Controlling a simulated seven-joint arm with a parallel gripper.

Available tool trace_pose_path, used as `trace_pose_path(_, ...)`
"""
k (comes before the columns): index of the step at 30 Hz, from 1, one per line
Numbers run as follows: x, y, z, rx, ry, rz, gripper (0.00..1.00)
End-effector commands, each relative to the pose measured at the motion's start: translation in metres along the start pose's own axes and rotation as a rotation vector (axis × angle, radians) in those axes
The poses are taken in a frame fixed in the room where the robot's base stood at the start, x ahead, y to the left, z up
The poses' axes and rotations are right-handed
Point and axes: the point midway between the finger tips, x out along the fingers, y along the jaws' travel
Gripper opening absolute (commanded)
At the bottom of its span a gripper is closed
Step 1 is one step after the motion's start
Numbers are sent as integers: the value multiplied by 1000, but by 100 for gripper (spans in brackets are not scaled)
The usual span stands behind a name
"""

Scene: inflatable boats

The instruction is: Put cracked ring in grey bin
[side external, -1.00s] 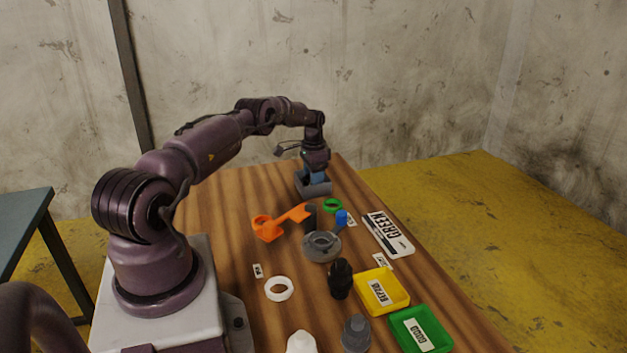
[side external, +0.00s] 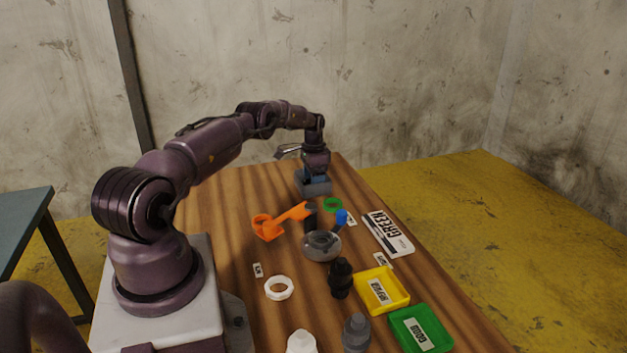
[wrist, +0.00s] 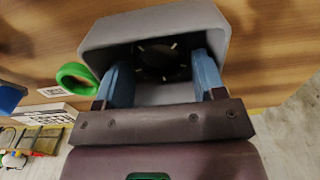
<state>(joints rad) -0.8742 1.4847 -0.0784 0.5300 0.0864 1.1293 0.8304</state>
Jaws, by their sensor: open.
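The grey bin (side external: 314,189) stands near the far end of the table. My gripper (side external: 316,175) is low over it, its blue fingers reaching down inside. In the wrist view the grey bin (wrist: 215,25) surrounds the two parted fingers of my gripper (wrist: 163,68). A dark round thing with short pale marks (wrist: 158,58) lies inside the bin between the fingers, apparently not gripped. It looks ring-like, but I cannot make out a crack. The bin's inside is hidden in the side view.
A green ring (side external: 333,204) lies close to the bin. Nearer are an orange part (side external: 267,228), a grey round part (side external: 321,246), a white ring (side external: 279,288), a yellow tray (side external: 398,300) and a green tray (side external: 440,338). The table left of the bin is clear.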

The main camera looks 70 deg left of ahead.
Motion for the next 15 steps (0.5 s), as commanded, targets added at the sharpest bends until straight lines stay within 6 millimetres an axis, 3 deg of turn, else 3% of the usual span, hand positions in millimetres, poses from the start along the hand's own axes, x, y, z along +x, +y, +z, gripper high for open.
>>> trace_pose_path(9, -67, -1, 0, -1, 2, -4, 64)
trace_pose_path(15, -100, -1, 0, -1, 2, -2, 64)
